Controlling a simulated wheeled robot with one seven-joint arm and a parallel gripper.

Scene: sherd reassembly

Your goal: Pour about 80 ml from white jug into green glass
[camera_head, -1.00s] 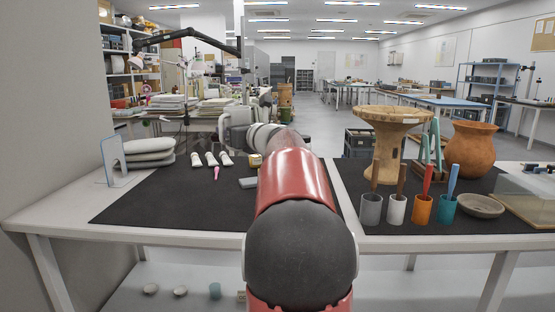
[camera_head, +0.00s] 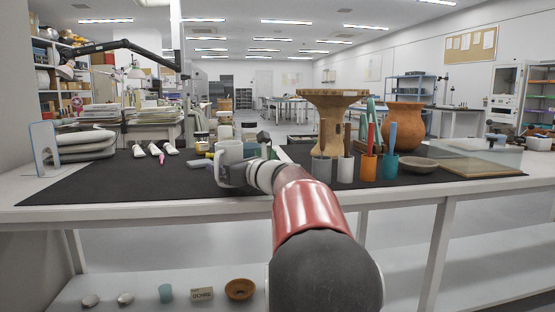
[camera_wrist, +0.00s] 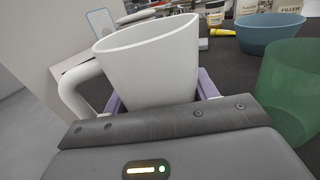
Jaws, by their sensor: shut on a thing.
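The white jug (camera_head: 229,158) is held by my gripper above the dark mat, looking about upright in the head view. In the wrist view the jug (camera_wrist: 150,62) sits between the purple finger pads of my gripper (camera_wrist: 160,97), with its handle to the left. Its inside and any liquid level are hidden. The green glass (camera_wrist: 291,92) is see-through and stands to the right of the jug, apart from it and cut by the picture edge.
A blue bowl (camera_wrist: 268,32) stands behind the glass. On the mat (camera_head: 110,182) stand a wooden stand (camera_head: 331,105), several tool cups (camera_head: 345,169), a clay pot (camera_head: 403,125) and a shallow dish (camera_head: 418,165). White tubes (camera_head: 154,149) lie at left. The mat's front left is clear.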

